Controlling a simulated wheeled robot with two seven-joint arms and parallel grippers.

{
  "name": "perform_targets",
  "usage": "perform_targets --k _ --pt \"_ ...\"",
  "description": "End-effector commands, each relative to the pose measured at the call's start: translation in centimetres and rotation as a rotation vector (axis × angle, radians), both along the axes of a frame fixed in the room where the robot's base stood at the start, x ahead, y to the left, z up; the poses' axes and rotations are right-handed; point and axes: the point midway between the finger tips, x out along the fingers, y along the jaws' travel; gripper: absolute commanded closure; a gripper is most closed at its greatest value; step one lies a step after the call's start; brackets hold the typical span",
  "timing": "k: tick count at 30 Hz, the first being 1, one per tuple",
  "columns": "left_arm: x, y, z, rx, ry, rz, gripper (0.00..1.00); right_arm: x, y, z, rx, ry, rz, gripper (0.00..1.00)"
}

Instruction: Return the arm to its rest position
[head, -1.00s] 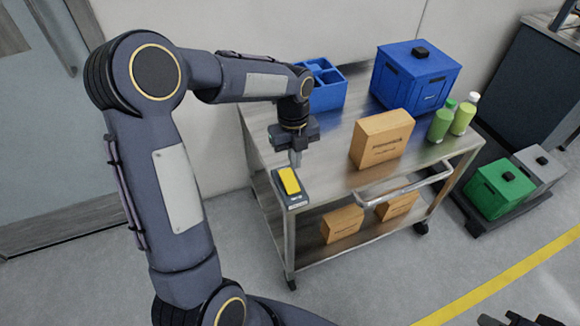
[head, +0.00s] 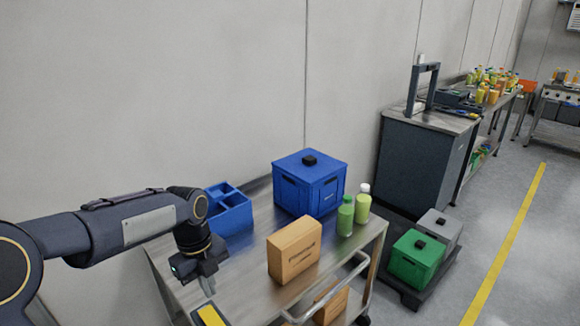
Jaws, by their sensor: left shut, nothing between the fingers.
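My left arm comes in from the left edge. Its gripper (head: 208,284) points down over the left end of the metal cart (head: 252,293), shut with nothing in it. Just below the fingertips is a yellow-topped device (head: 211,315) at the cart's near left corner, partly cut off by the bottom edge. I cannot tell whether the fingers touch it. My right gripper is not in the picture.
The cart holds a blue divided bin (head: 229,212), a lidded blue crate (head: 310,183), a cardboard box (head: 294,249) and two green bottles (head: 345,216). Green and grey crates (head: 416,259) stand on a low dolly to the right. The floor by the yellow line (head: 505,250) is clear.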

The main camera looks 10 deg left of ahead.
Motion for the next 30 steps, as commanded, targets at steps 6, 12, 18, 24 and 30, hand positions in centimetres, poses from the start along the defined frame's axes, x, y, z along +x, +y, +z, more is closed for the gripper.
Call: perform_targets --k 6,12,18,24,30 --pt "-5.9 0.2 4.0 -0.048 -0.065 0.574 1.00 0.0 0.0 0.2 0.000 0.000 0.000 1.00" --pt "-13.2 -0.6 5.7 -0.224 -0.056 1.322 1.00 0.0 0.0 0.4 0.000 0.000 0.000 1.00" --pt "-18.5 -2.2 4.9 -0.461 0.072 1.934 1.00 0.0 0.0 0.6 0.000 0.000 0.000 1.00" --pt "-20.7 -3.3 4.0 -0.601 0.202 2.228 1.00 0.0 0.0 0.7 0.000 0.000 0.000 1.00" --pt "-20.8 -3.4 3.9 -0.615 0.218 2.258 1.00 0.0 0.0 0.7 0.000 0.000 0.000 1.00"
